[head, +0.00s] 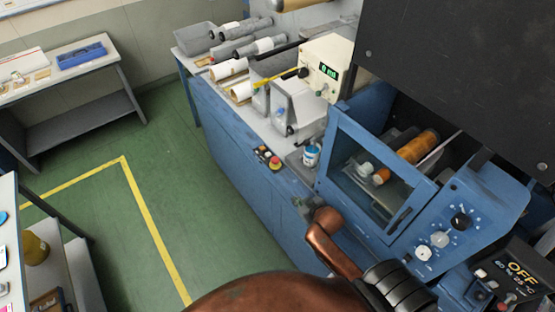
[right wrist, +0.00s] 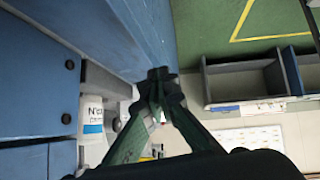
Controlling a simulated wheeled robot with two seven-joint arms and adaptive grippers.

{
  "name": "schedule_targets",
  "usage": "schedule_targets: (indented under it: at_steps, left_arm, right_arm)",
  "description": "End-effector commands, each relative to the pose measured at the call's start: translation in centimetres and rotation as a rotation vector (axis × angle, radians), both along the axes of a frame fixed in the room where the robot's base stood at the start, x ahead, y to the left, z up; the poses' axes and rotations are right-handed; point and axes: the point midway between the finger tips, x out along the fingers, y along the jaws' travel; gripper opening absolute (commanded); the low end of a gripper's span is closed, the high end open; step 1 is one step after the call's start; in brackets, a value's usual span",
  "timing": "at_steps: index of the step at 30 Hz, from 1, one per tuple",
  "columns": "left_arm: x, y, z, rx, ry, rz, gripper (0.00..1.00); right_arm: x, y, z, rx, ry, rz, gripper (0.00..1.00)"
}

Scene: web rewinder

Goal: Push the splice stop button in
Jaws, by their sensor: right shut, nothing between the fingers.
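A small black button box (head: 266,158) sits at the edge of the long blue cabinet's top in the head view. It carries a red mushroom button (head: 275,163) on a yellow base, with smaller coloured buttons beside it. No label is readable, so I cannot tell which one is the splice stop button, or whether any is pressed in. My right gripper (right wrist: 160,80) shows in the right wrist view with its dark green fingers shut and empty. In the head view my copper-coloured arm fills the bottom middle, and the fingertips cannot be made out. My left gripper is out of view.
The blue rewinder panel (head: 459,205) with knobs is at right, near a display (head: 518,270) reading OFF. A white and blue jar (head: 311,155) stands by the machine's window; it also shows in the right wrist view (right wrist: 92,115). Green floor (head: 110,220) lies open at left.

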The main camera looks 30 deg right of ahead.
Motion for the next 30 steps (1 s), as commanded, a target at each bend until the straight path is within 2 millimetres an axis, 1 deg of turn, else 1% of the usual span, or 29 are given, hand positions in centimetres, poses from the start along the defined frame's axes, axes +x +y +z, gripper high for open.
schedule_targets:
  at_steps: [1, 6, 9, 10, 12, 15, 25, 28, 30]
  left_arm:
    - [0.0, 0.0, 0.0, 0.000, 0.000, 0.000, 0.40]
    - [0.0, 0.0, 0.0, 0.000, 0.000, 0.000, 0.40]
    - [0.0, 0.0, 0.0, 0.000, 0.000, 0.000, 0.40]
    - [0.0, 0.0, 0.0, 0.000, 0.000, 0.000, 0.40]
    - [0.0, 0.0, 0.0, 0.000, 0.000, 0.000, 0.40]
    - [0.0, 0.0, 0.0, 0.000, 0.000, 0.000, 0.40]
    - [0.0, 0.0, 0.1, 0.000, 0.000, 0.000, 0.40]
    - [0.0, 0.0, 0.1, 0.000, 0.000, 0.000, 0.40]
    - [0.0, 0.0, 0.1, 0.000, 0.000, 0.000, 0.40]
  right_arm:
    - [2.0, -0.6, 0.8, -0.005, -0.049, 0.011, 0.00]
    - [8.5, -2.6, 4.2, -0.003, -0.236, 0.050, 0.00]
    - [11.0, -3.6, 6.1, 0.000, -0.321, 0.067, 0.00]
    - [11.5, -3.8, 6.5, 0.002, -0.341, 0.072, 0.00]
    - [12.3, -4.1, 7.2, 0.004, -0.368, 0.078, 0.00]
    - [12.7, -4.2, 7.6, 0.006, -0.387, 0.082, 0.00]
    - [12.8, -4.2, 7.6, 0.007, -0.388, 0.081, 0.00]
    - [13.5, -4.2, 7.4, 0.007, -0.387, 0.081, 0.00]
    - [14.3, -4.2, 7.2, 0.008, -0.388, 0.081, 0.00]
